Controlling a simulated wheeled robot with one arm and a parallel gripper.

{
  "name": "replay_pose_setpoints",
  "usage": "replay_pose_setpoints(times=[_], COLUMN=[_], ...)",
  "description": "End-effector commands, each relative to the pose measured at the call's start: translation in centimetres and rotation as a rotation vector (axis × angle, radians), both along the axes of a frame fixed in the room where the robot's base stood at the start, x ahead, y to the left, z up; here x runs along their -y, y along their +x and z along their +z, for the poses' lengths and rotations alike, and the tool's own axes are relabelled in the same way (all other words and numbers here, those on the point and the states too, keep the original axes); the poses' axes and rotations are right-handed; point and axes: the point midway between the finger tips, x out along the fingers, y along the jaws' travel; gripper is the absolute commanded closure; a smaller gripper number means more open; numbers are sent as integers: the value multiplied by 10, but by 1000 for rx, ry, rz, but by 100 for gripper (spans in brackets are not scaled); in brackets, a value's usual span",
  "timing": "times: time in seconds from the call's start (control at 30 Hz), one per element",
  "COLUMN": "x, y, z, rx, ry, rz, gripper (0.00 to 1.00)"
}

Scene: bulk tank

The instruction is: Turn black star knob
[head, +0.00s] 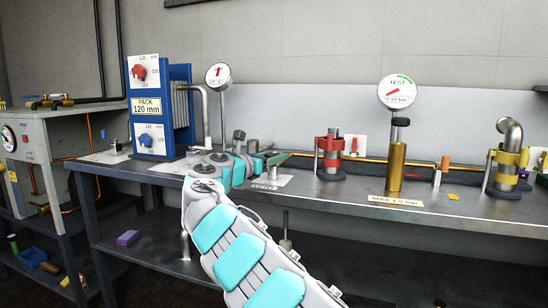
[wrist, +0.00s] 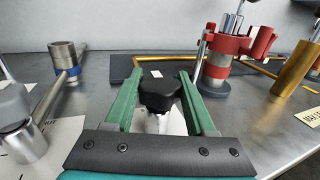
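The black star knob (wrist: 160,90) is in the middle of the wrist view, with a small white mark on its top. My gripper (wrist: 160,82) has its two green fingers on either side of the knob, one left and one right. The knob nearly fills the space between the fingertips; I cannot tell whether both fingers touch it. In the head view my gripper (head: 278,158) is low over the bench, left of the red clamp, and the knob cannot be made out there. A pale fitting and a white plate show below the knob in the wrist view.
A red clamp (wrist: 222,46) on a dark round base stands close on the right, with a brass cylinder (wrist: 298,68) beyond it. A metal pipe fitting with a blue band (wrist: 73,72) is on the left. A blue panel (head: 180,90) stands on the bench (head: 340,212).

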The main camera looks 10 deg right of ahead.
Motion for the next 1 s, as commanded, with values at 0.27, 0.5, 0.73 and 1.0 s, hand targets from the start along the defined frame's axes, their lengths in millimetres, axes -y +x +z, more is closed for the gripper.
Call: replay_pose_setpoints(times=[0.27,0.5,0.73,1.0], x=[0,0,0,0], y=[0,0,0,-1], z=[0,0,0,2], rx=[0,0,-1,0], ry=[0,0,-2,-3], rz=[0,1,7,48], gripper=[78,100,100,100])
